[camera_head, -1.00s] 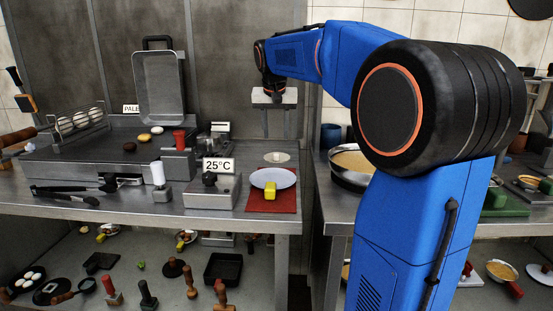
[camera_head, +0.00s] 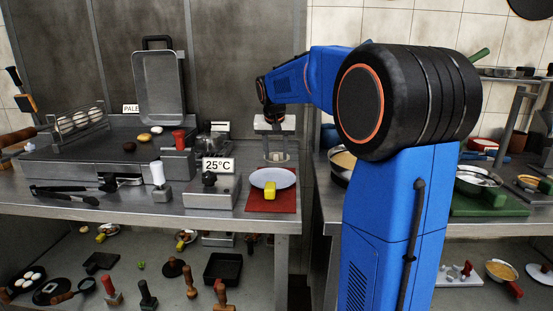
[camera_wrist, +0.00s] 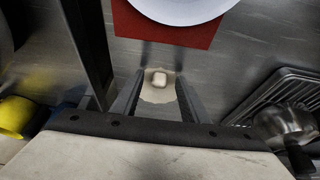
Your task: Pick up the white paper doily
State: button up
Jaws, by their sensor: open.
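The doily (camera_wrist: 157,96) is a pale, cream-looking round sheet with an uneven edge, lying on the steel counter. A small whitish block (camera_wrist: 159,78) sits on it. In the head view the block and doily (camera_head: 276,160) show small between my fingers, behind the plate. My gripper (camera_wrist: 158,88) is open and points down over the doily, with one finger on each side of the block. It also shows in the head view (camera_head: 275,152). Part of the doily is hidden by my gripper body. I cannot tell whether the fingertips touch it.
A grey box labelled 25°C (camera_head: 213,191) stands left of the mat. A metal pitcher (camera_wrist: 284,122) on a grate is near my gripper.

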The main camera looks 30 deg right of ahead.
grip_shut()
jog(key=shift+r, duration=0.15)
notch_tip(320, 180, up, 10)
dwell(0.7)
jog(key=c, duration=0.9)
grip_release()
grip_shut()
